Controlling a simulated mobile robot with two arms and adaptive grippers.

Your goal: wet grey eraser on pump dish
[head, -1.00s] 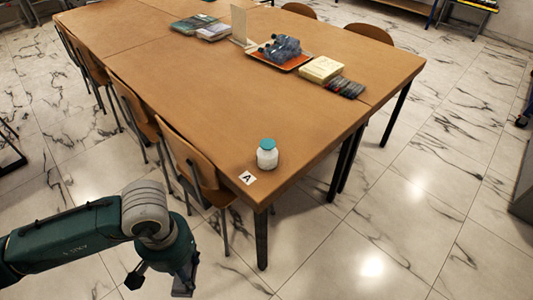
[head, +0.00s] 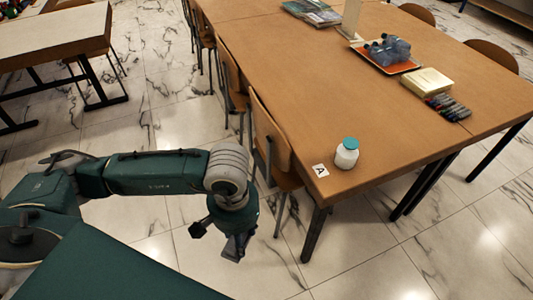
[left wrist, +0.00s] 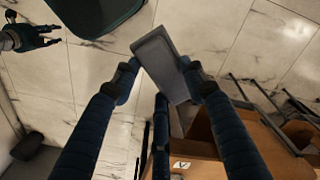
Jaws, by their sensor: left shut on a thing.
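The grey eraser (left wrist: 163,66) is a flat grey block between the fingertips of my left gripper (left wrist: 160,82), which is shut on it. In the head view my left gripper (head: 237,240) hangs over the floor, left of the table's near corner, with the eraser at its tip. The pump dish, a white jar with a teal top (head: 347,154), stands upright on that corner, apart from the gripper. My right gripper (left wrist: 40,38) shows at the top left of the left wrist view, its fingers apart and empty.
A label marked A (head: 320,170) lies beside the jar on the brown table (head: 335,110). Chairs (head: 270,140) line its left side. An orange tray with blue bottles (head: 388,56), a yellowish block (head: 427,80) and markers (head: 448,107) are further back.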

